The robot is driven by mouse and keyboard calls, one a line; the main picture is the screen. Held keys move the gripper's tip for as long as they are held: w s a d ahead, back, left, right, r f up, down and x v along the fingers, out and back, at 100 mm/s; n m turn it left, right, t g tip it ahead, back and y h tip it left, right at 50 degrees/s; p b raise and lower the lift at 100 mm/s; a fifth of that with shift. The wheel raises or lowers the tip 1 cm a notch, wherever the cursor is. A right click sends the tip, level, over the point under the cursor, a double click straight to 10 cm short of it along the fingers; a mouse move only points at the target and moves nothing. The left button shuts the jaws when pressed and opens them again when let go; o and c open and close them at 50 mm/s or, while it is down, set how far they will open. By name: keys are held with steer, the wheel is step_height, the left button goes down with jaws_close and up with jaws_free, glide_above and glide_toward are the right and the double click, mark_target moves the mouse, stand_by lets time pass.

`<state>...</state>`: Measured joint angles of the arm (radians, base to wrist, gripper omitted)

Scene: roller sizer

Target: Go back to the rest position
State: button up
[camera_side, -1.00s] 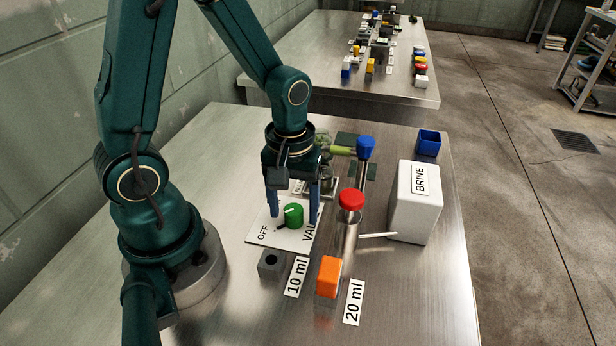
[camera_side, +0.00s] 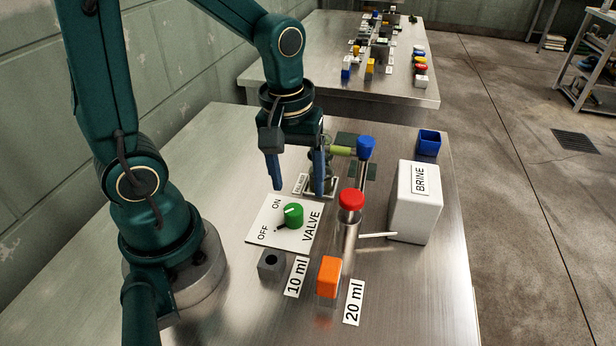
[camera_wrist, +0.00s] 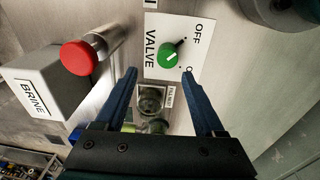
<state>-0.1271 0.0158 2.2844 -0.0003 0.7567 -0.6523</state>
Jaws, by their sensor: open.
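My gripper (camera_side: 298,172) is open and empty, raised above the table behind the valve plate, with its blue fingers pointing down. It also shows in the wrist view (camera_wrist: 168,100), fingers apart with nothing between the tips. The green valve knob (camera_side: 293,215) sits on the white plate (camera_side: 268,236) marked ON, OFF and VALVE, and its black pointer is toward OFF. The knob also shows in the wrist view (camera_wrist: 168,55), beyond the fingertips and apart from them. A glass fitting behind the gripper is partly hidden.
Around the plate stand a red-capped tube (camera_side: 351,200), an orange block (camera_side: 329,277) at the 20 ml label, a grey holed block (camera_side: 271,264) by the 10 ml label, a blue-topped post (camera_side: 366,148), the BRINE box (camera_side: 414,205) and a blue open box (camera_side: 428,143). The table's front is bare.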

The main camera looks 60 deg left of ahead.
steer(key=s+d+r+m+t, duration=0.2)
steer(key=s+r+m+t, duration=0.2)
steer(key=r+m, duration=0.4)
steer(key=shift+s+d+m+t, duration=0.3)
steer(key=shift+s+d+m, duration=0.05)
steer(key=shift+s+m, duration=0.2)
stand_by(0.4)
